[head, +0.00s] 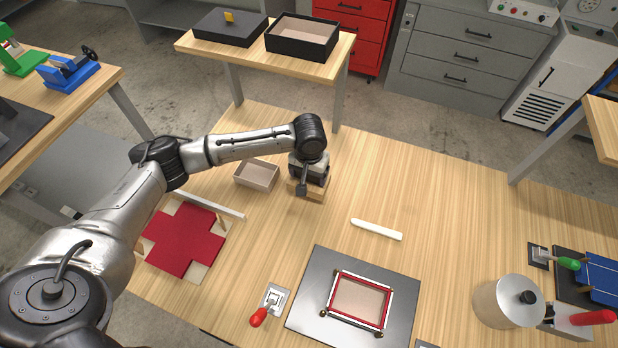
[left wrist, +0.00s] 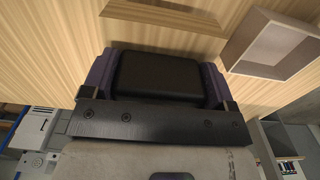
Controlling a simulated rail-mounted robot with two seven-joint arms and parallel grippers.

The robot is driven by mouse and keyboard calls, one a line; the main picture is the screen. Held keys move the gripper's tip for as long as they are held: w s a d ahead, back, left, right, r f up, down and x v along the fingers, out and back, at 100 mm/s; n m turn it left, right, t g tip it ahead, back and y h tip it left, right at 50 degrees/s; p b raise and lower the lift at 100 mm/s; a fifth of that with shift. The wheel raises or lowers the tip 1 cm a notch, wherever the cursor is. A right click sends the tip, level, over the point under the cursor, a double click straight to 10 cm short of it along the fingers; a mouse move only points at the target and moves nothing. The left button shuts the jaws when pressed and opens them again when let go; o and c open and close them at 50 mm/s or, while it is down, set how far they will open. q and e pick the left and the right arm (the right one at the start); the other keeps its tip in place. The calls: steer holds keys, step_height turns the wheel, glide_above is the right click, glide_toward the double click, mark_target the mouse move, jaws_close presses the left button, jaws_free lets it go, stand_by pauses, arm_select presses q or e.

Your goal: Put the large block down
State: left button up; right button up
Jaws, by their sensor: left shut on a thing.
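The large block (head: 317,196) is light wood and shows just under my left gripper (head: 308,184) in the head view, near the back middle of the table. My left gripper is shut on it, and the gripper covers most of it. In the left wrist view, a black padded part (left wrist: 168,75) sits between the two purple fingers. A wooden piece of the block (left wrist: 165,16) shows beyond them. I cannot tell whether the block touches the table. My right gripper is not in view.
A small open box (head: 257,174) stands just left of the gripper. A red cross-shaped sheet (head: 183,240) lies front left. A white bar (head: 376,229) lies right of the gripper. A dark plate (head: 300,311) bears a red-edged frame. A metal pot (head: 492,303) stands right. The back right table is clear.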

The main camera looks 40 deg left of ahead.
arm_select(q)
step_height(320, 180, down, 2)
steer(key=shift+f, duration=0.15)
steer(key=shift+f, duration=0.15)
steer(key=o, duration=1)
steer(key=shift+o, duration=0.2)
step_height(320, 180, up, 11)
steer(key=shift+f+p, duration=0.2)
steer(key=shift+p, duration=0.55)
steer(key=shift+r, duration=0.75)
